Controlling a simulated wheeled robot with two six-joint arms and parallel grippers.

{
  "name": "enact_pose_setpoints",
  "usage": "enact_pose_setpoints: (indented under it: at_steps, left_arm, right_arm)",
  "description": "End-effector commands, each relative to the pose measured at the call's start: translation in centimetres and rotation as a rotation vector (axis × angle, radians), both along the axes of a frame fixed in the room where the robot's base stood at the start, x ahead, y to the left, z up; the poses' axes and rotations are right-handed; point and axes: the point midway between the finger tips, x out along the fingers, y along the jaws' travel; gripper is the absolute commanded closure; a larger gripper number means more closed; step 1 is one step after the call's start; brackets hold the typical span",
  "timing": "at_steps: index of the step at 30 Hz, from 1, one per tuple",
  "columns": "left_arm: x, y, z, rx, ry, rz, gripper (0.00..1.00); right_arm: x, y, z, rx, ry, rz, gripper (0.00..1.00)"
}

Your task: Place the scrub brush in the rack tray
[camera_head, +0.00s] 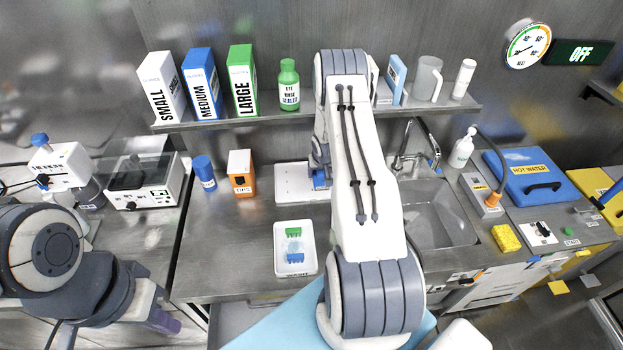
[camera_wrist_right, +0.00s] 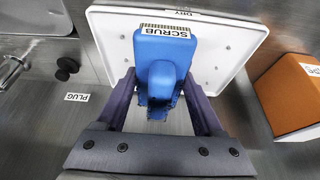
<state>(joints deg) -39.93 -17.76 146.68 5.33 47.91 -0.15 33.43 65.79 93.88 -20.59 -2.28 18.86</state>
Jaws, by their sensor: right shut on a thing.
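The scrub brush, blue with a SCRUB label (camera_wrist_right: 163,48), is held between the purple fingers of my right gripper (camera_wrist_right: 158,92) in the right wrist view. Pale bristles show at its far edge. It overlaps the near part of the white rack tray with small holes and a DRY label (camera_wrist_right: 226,38); I cannot tell whether it touches. In the head view the tray (camera_head: 293,184) lies at the back of the counter, and a bit of the blue brush (camera_head: 320,178) shows beside my right arm, which hides much of that gripper. My left gripper (camera_head: 163,320) is low at left, its jaw opening unclear.
An orange tips box (camera_head: 241,172) stands left of the tray, also in the wrist view (camera_wrist_right: 290,97). A white tray with green and blue items (camera_head: 281,262) lies in front. The sink (camera_head: 435,215) is to the right. A shelf (camera_head: 265,117) with boxes and bottles hangs above.

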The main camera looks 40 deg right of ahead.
Motion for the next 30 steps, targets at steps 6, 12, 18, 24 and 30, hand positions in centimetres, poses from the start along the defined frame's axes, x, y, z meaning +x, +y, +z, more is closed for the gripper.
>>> enact_pose_setpoints:
  at_steps: [6, 12, 18, 24, 30]
  left_arm:
    - [0.0, 0.0, 0.9, 0.000, 0.000, -0.001, 1.00]
    - [0.0, 0.0, 0.0, 0.000, 0.000, -0.001, 1.00]
    - [0.0, 0.0, -1.4, 0.000, 0.000, 0.002, 1.00]
    - [0.0, 0.0, -1.3, 0.000, 0.000, 0.002, 1.00]
    - [0.0, 0.0, -1.7, 0.000, 0.000, 0.003, 1.00]
  right_arm:
    - [3.2, 0.7, -1.8, -0.001, 0.000, 0.002, 1.00]
    - [3.7, 0.8, -3.7, 0.000, 0.001, 0.002, 1.00]
    - [3.7, 0.8, -6.2, 0.000, 0.000, 0.001, 1.00]
    - [3.7, 0.7, -6.2, -0.001, -0.001, 0.000, 1.00]
    - [3.6, 0.7, -6.6, -0.001, -0.001, 0.000, 1.00]
